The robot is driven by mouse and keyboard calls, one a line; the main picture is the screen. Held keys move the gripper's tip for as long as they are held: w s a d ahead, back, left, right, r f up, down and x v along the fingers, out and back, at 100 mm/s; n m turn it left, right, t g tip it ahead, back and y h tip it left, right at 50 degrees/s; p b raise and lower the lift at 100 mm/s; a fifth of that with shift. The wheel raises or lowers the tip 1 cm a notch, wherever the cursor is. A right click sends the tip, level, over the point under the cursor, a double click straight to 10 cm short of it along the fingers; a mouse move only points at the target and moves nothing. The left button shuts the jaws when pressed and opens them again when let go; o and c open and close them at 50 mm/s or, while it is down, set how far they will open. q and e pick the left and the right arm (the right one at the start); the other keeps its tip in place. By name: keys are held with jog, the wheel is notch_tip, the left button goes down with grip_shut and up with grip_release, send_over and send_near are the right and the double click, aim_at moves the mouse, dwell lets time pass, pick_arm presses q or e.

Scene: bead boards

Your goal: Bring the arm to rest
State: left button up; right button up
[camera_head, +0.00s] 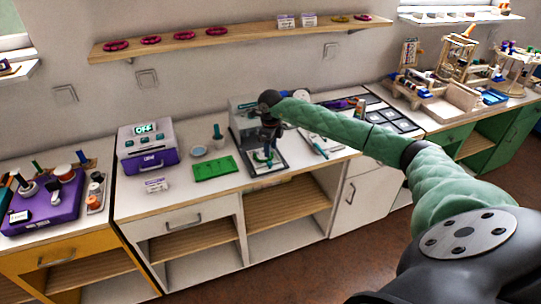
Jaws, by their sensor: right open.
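My right arm, with green-covered links, comes in from the lower right and reaches across the counter. My right gripper (264,156) hangs at its far end, pointing down, with its fingers apart. It is over or just in front of a grey machine (239,113) with a dark flat base (270,168). I cannot tell whether the fingertips touch anything, and I see nothing clearly held between them. A green bead board (214,167) lies flat on the white counter, left of the gripper. My left gripper is not in view.
A purple and grey box marked OFF (147,147) stands left on the white counter (190,190). A purple tray with pots (45,205) is at far left. A wall shelf (235,37) holds pink rings. Wooden racks (455,75) stand at right. Brown floor is open in front.

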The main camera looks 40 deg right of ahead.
jog(key=shift+r, duration=0.3)
dwell(0.4)
